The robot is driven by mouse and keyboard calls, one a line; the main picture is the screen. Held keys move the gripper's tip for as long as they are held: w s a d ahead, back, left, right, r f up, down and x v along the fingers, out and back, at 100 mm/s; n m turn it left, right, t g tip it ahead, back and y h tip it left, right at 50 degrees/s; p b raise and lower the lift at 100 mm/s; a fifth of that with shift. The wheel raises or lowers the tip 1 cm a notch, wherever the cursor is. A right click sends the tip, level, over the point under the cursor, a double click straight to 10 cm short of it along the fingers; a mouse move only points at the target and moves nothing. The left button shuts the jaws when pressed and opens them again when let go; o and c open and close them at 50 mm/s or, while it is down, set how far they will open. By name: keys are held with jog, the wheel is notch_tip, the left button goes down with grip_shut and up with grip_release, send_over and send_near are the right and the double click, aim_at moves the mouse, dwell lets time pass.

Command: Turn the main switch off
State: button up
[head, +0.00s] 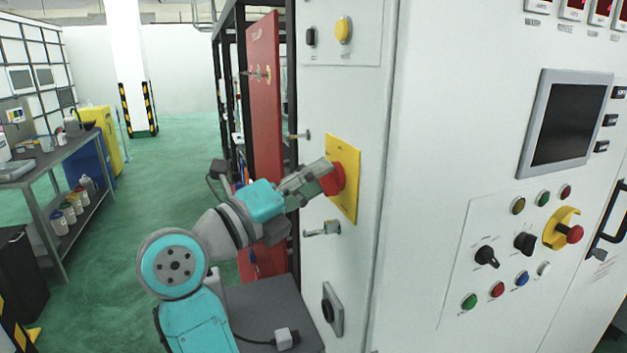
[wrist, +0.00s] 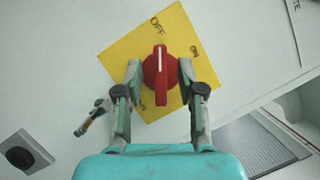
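The main switch is a red rotary knob (wrist: 161,78) on a yellow square plate (wrist: 115,58) fixed to the white cabinet wall. In the wrist view, the knob's raised bar stands upright, with its white line pointing up near the word OFF; ON is lettered to the right. The knob (head: 333,180) and plate (head: 347,205) also show in the head view. My gripper (wrist: 160,75) is open, its fingers on either side of the knob; I cannot tell whether they touch its rim. In the head view, my gripper (head: 322,180) reaches the knob from the left.
A red door (head: 263,130) stands open behind my arm. A control panel with a red mushroom button (head: 574,234) is at right.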

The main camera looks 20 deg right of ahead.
jog(key=v, duration=1.2)
jog(key=shift+a, duration=0.1)
